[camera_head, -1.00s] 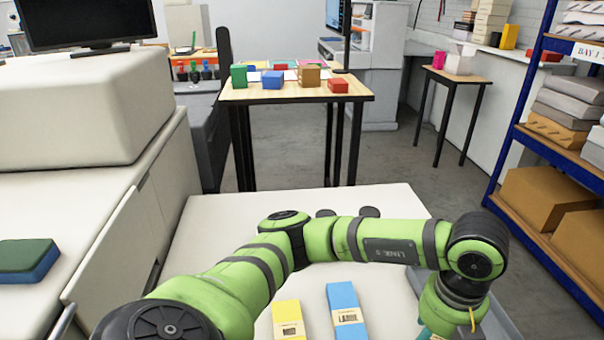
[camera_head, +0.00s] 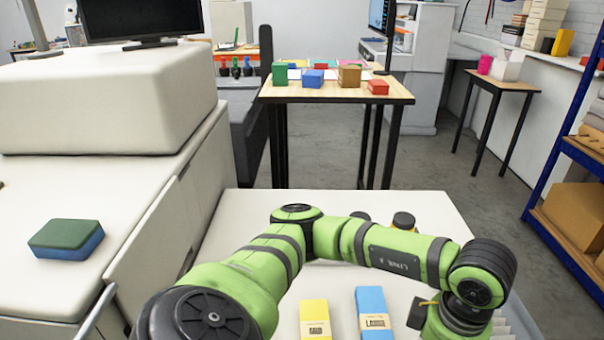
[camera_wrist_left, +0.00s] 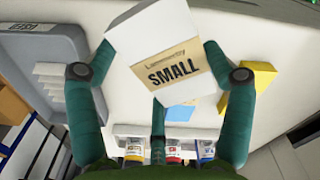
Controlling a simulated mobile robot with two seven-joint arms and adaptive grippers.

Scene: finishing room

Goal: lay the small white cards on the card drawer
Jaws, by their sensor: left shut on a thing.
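The small white cards (camera_wrist_left: 172,58) are a white pack with a tan band reading "SMALL", seen in the left wrist view. My left gripper (camera_wrist_left: 160,75) is shut on this pack, its green fingers on both sides and below. In the head view my left arm reaches over the white worktop, and its gripper is mostly cut off at the bottom edge. A grey tray (camera_wrist_left: 85,28) with a label and white stacked pieces inside is beside the held pack in the wrist view. I cannot tell for sure whether this is the card drawer. My right gripper is not in view.
A yellow pack (camera_head: 314,318) and a blue pack (camera_head: 373,312) lie on the white worktop (camera_head: 235,215). Dark-capped jars (camera_head: 403,221) stand behind my arm. A green-and-blue block (camera_head: 66,240) lies on the left counter. A wooden table (camera_head: 340,92) with coloured boxes stands beyond.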

